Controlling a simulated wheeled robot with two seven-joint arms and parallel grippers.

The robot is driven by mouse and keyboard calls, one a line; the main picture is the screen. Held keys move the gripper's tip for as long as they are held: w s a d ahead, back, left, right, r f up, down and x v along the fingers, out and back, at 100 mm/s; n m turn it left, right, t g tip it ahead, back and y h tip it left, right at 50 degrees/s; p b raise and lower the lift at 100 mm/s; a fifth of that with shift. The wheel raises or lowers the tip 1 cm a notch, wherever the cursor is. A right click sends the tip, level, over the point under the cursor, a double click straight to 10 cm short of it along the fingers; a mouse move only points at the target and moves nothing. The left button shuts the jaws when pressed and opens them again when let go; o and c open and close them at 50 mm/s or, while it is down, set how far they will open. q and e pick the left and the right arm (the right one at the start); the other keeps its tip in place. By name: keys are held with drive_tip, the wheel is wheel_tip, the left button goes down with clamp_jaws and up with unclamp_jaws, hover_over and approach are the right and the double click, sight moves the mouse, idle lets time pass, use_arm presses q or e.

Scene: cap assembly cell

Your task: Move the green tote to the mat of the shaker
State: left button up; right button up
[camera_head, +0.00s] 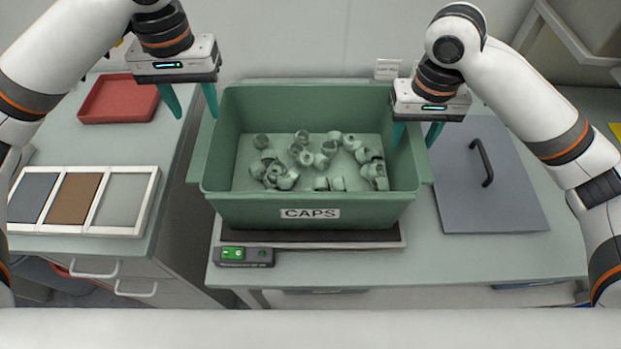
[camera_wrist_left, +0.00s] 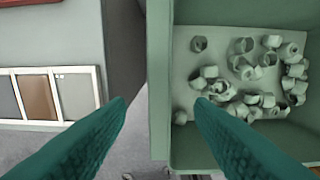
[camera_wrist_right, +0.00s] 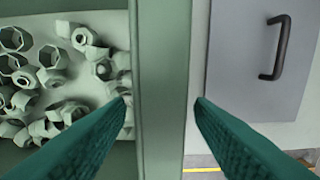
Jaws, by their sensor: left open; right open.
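The green tote (camera_head: 308,212), labelled CAPS, holds several loose pale green caps (camera_head: 300,152). It sits upright over the shaker's dark mat (camera_head: 310,236), whose front edge shows below it; most of the mat is hidden. My left gripper (camera_head: 195,116) is open at the tote's left rim. In the left wrist view the left wall (camera_wrist_left: 158,90) lies between its spread fingers. My right gripper (camera_head: 412,146) is open at the right rim. In the right wrist view the right wall (camera_wrist_right: 161,90) lies between its fingers. I cannot tell whether any finger touches a wall.
A control box (camera_head: 244,257) with a green switch is in front of the mat. A grey panel with a black handle (camera_head: 482,162) lies to the right. On the left counter are a red tray (camera_head: 118,100) and a white-framed three-section tray (camera_head: 85,233). A gap separates the counters.

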drive_tip(key=shift+r, duration=0.1)
use_arm(q)
wheel_tip(320, 180, up, 4)
drive_tip(key=shift+r, duration=0.2)
use_arm(e)
wheel_tip(320, 180, up, 12)
idle(0.4)
idle(0.5)
